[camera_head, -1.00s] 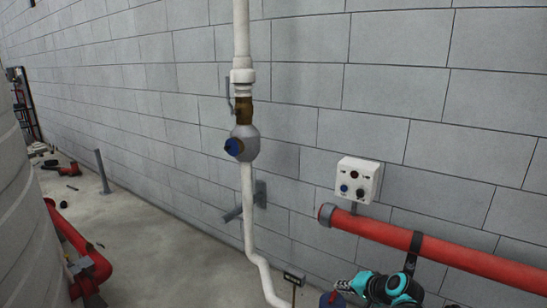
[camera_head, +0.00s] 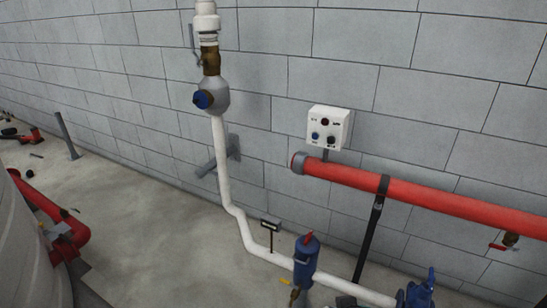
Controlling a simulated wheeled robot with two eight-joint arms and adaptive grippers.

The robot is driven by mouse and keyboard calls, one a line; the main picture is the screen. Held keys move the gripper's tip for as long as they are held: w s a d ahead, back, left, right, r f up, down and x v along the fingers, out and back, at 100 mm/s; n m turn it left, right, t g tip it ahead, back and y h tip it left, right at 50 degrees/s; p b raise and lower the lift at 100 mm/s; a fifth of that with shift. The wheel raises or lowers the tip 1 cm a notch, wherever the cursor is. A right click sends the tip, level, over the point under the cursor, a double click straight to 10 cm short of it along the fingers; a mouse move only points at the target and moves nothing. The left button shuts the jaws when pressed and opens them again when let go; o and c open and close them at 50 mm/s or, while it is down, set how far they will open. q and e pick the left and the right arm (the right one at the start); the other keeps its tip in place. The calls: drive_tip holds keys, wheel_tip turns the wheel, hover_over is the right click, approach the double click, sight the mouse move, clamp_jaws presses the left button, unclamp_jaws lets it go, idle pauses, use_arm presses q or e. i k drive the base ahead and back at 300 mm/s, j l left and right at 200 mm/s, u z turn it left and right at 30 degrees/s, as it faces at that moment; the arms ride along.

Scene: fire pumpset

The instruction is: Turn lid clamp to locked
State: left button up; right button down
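A blue cylindrical housing (camera_head: 304,264) stands upright on the white pipe at the bottom centre of the head view. A small red lever-like piece (camera_head: 308,238) sits on its top and looks tilted; it may be the lid clamp, but I cannot tell its exact setting at this size. A small yellow handle (camera_head: 285,282) and a brass fitting show at the housing's lower left. Neither of my grippers is in view.
A white pipe (camera_head: 223,172) drops along the block wall past a round valve with a blue cap (camera_head: 203,100). A white control box (camera_head: 329,126) hangs above a red pipe (camera_head: 430,198) on a black support. Blue equipment (camera_head: 421,290) stands at the bottom right.

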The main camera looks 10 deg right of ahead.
sight(309, 236)
drive_tip(key=i+z, duration=0.15)
drive_tip(key=z, duration=0.2)
drive_tip(key=i+l+z, duration=0.1)
drive_tip(key=z, duration=0.25)
drive_tip(key=i+z, duration=0.2)
drive_tip(key=z, duration=0.15)
